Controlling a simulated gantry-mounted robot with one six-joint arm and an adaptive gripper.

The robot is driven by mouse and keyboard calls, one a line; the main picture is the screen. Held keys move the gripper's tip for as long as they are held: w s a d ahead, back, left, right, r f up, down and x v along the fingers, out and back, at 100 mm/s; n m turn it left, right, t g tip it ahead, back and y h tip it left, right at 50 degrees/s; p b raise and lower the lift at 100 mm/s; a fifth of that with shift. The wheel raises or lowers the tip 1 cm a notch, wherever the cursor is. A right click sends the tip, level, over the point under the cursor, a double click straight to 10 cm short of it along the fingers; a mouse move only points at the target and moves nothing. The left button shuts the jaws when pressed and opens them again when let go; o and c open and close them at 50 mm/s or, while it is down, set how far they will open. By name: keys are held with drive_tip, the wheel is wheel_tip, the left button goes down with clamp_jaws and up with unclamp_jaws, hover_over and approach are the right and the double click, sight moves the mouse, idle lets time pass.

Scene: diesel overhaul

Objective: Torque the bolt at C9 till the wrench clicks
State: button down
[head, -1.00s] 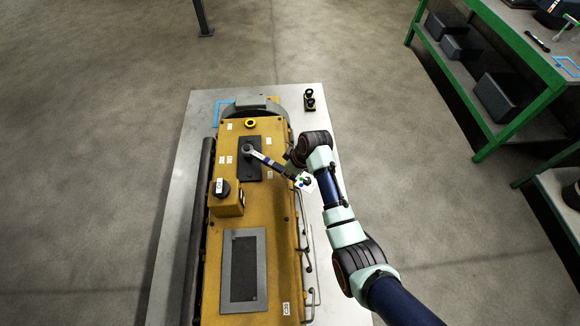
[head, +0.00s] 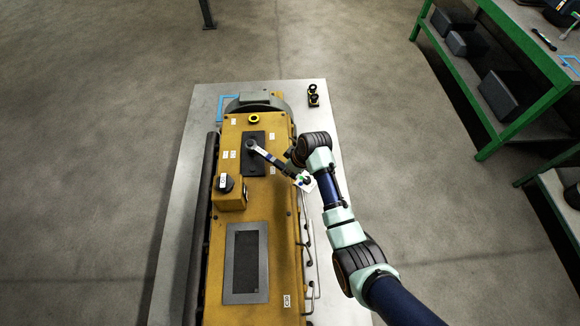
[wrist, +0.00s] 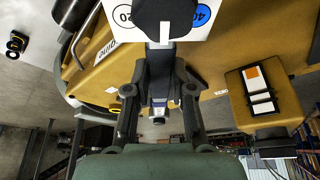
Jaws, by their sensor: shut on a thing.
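The wrench (head: 269,157) lies slantwise over the yellow engine (head: 232,290). Its head is over a dark plate (head: 250,166) near the engine's far end, and its handle runs down to the right. The bolt is hidden under the wrench head, and I cannot read a C9 label beside it. My gripper (head: 291,166) is shut on the wrench handle. In the wrist view its two fingers (wrist: 160,85) close around the handle. A white card with coloured dots (head: 304,182) is at the handle's outer end.
A yellow box with a black cap (head: 228,196) rises from the engine left of the wrench. A grey-framed panel (head: 246,262) lies nearer. Thin pipes (head: 308,245) run along the right side. Small black-yellow parts (head: 313,96) stand on the pale table (head: 180,215). A green bench is at right.

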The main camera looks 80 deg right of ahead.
drive_tip(key=shift+w+a, duration=0.1)
drive_tip(key=shift+a, duration=0.1)
drive_tip(key=shift+w+a+m+p, duration=0.15)
drive_tip(key=shift+a+m+p, duration=0.15)
drive_tip(key=shift+p, duration=0.3)
drive_tip(key=shift+w+a+m+p, duration=0.25)
drive_tip(key=shift+a+m+p, duration=0.1)
drive_tip(key=shift+p, duration=0.15)
drive_tip(key=shift+a+r, duration=0.1)
drive_tip(key=shift+w+a+p, duration=0.15)
drive_tip(key=shift+p, duration=0.25)
drive_tip(key=shift+w+a+m, duration=0.1)
drive_tip(key=shift+m, duration=0.15)
drive_tip(key=shift+w+a+m+h+p, duration=0.25)
drive_tip(key=shift+a+m+h+p, duration=0.1)
drive_tip(key=shift+p, duration=0.1)
